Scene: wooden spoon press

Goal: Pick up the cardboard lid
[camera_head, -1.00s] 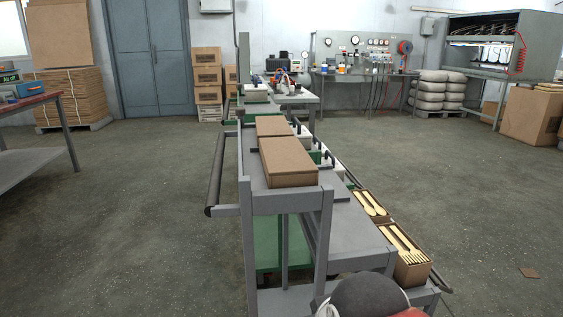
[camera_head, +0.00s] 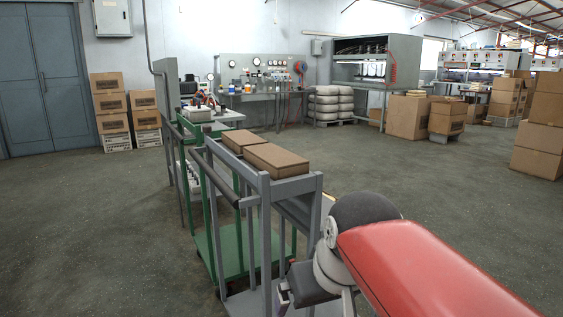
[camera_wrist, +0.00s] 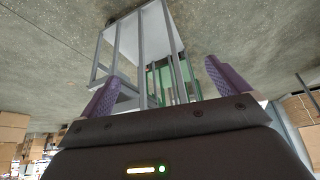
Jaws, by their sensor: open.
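Two long brown cardboard pieces lie end to end on the top shelf of a grey metal rack (camera_head: 318,183). The nearer cardboard lid (camera_head: 276,160) is larger in view, and the farther one (camera_head: 241,141) sits just behind it. I cannot tell whether they are lids or closed boxes. My gripper (camera_wrist: 163,84) is open, with two purple fingers apart and nothing between them. In the wrist view it faces the rack's grey legs and a lower panel, with no cardboard lid visible. In the head view my gripper is low, near the rack's near end, and mostly hidden.
A green cart (camera_head: 238,245) stands against the rack's left side. A dark roller bar (camera_head: 216,178) runs along that side. A workbench (camera_head: 262,92) and stacked cartons (camera_head: 110,105) stand at the back. The floor is clear left and right of the rack.

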